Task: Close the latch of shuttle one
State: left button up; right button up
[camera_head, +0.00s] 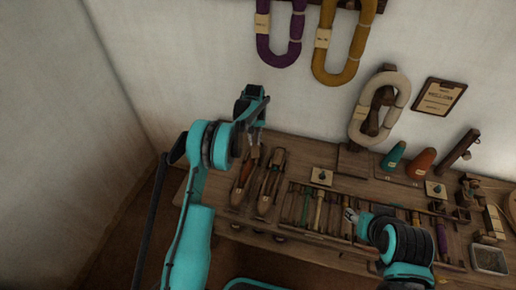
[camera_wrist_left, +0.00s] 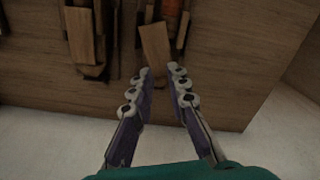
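Two long wooden shuttles lie side by side at the left of the bench, a left one (camera_head: 243,182) and a right one (camera_head: 270,184). I cannot tell which is shuttle one, and no latch shows clearly. My left gripper (camera_head: 255,138) is over the far end of the left shuttle, fingers pointing down. In the left wrist view its fingers (camera_wrist_left: 161,84) are spread and empty, with a flat wooden piece (camera_wrist_left: 155,46) just beyond the tips, apart from them. Another dark wooden body (camera_wrist_left: 82,38) lies left of it. My right gripper (camera_head: 350,214) is over the tool row; its fingers are too small to judge.
The bench (camera_head: 310,152) has several slim tools in its middle, teal (camera_head: 394,157) and orange (camera_head: 421,163) cones at the back, and a metal tray (camera_head: 489,259) at right. Yarn hanks (camera_head: 345,50) hang on the wall behind. Bare wood surrounds the shuttles' far ends.

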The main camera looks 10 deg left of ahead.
aim_at(255, 148)
pick_arm(q)
notch_tip(255, 148, down, 5)
jog(key=shift+b, duration=0.75)
jog(key=shift+r, duration=0.1)
grip_shut()
jog(key=m, duration=0.4)
grip_release()
notch_tip(255, 148, up, 12)
